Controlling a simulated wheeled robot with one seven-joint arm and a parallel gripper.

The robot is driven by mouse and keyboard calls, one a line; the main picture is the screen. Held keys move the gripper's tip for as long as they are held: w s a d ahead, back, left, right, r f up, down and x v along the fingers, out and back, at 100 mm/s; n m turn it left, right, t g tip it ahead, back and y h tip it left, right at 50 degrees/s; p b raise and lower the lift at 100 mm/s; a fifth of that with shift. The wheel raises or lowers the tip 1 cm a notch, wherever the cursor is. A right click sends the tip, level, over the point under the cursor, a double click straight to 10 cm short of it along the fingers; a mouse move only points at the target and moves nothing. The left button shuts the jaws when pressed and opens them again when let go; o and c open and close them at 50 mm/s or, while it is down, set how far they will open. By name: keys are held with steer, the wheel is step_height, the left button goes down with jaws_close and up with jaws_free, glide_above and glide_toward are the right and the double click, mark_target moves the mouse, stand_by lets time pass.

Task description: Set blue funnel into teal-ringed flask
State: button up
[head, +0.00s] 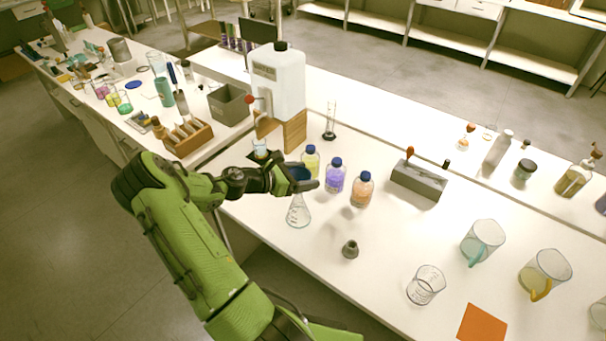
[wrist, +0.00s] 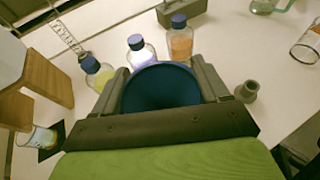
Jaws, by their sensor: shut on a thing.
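My gripper (head: 298,184) is shut on the blue funnel (head: 299,173). In the wrist view the funnel's wide dark-blue mouth (wrist: 160,86) faces the camera between the two fingers. A clear conical flask (head: 298,213) stands upright on the white bench, directly below the gripper in the head view. The gripper covers the top of its neck, and I cannot make out a teal ring. The funnel's stem is hidden, so I cannot tell whether it is in the neck or above it. The flask is hidden behind the funnel in the wrist view.
Yellow (head: 310,161), purple (head: 335,176) and orange (head: 362,190) blue-capped bottles stand just behind the gripper. A grey stopper-like piece (head: 350,249) stands to the flask's right. A white carboy (head: 279,82) on a wooden stand is behind left. A beaker (head: 425,285) is at front right.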

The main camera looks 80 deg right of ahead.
steer(key=shift+f+b, duration=0.3)
steer(key=shift+f, duration=0.6)
steer(key=o, duration=1)
steer(key=shift+o, duration=0.2)
steer(key=shift+w+r, duration=0.1)
steer(key=p+v, duration=0.2)
steer(key=v, duration=1.3)
steer(key=shift+w+a, duration=0.2)
steer(key=shift+w, duration=0.05)
steer(key=shift+r, duration=0.1)
